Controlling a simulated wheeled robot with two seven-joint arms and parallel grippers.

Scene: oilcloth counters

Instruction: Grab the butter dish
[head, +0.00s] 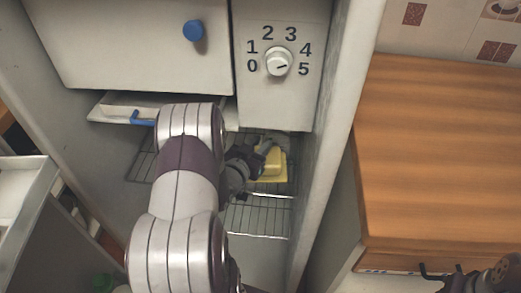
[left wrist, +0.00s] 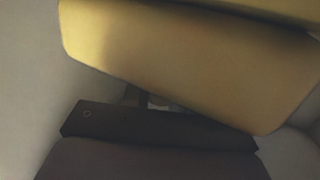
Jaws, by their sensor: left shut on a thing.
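The yellow butter dish (head: 276,165) is inside the open fridge, on or just above a wire shelf. It fills the upper part of the left wrist view (left wrist: 190,60), close to the camera and tilted. My left gripper (head: 262,158) is shut on the dish at its left side; the arm hides part of the shelf, and the fingertips are hard to make out. My right gripper (head: 447,272) shows at the lower right edge, by the counter front, empty; its two dark fingers stand apart.
A wire shelf (head: 258,217) lies below the dish. The fridge's right wall (head: 318,160) stands close to the dish. A white tray with a blue handle (head: 142,118) and a dial (head: 279,62) are above. A wooden counter (head: 440,150) is at right, its top clear.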

